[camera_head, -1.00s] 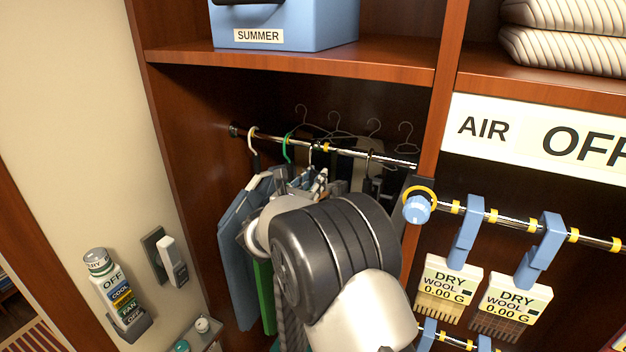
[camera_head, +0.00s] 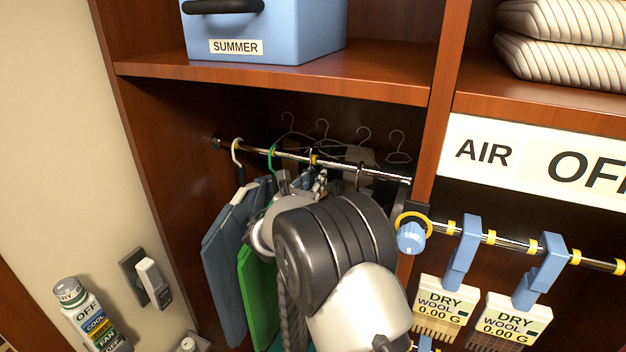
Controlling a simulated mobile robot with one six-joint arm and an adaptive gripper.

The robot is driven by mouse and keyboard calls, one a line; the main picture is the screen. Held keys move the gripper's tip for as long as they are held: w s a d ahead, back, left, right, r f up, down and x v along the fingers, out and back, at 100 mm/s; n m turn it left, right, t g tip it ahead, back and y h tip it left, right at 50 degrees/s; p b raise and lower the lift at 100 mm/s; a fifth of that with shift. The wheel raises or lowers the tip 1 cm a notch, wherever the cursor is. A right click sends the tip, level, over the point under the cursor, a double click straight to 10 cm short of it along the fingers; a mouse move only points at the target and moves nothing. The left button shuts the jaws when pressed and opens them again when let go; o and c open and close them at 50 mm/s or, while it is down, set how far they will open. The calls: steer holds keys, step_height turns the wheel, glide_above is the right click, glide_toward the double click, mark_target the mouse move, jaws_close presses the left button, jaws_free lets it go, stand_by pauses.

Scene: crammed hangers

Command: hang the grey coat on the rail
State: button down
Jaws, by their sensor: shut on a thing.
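My gripper (camera_head: 303,184) is partly hidden behind my large black wrist, just below the rail (camera_head: 256,150). Its jaws are shut on the grey coat's hanger, though the grip itself is hard to see. A grey knitted strip (camera_head: 291,312), which looks like the grey coat, shows below, left of my wrist; the rest is hidden. A thin hanger hook (camera_head: 312,156) stands above the gripper at the rail. I cannot tell whether it rests over the rail.
Blue (camera_head: 226,265) and green (camera_head: 257,300) garments hang close on the left; a white hook (camera_head: 237,152) and green hook (camera_head: 272,158) are on the rail. Another dark hook (camera_head: 359,172) is to the right. A wooden divider (camera_head: 447,90) and blue knob (camera_head: 410,238) bound the right.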

steer(key=shift+w+f+b, duration=0.3)
steer(key=shift+f+b, duration=0.35)
steer(key=shift+s+f+b, duration=0.25)
steer(key=shift+f+b, duration=0.1)
steer(key=shift+b, duration=0.05)
steer(key=shift+w+f, duration=0.1)
steer(key=shift+f, duration=0.2)
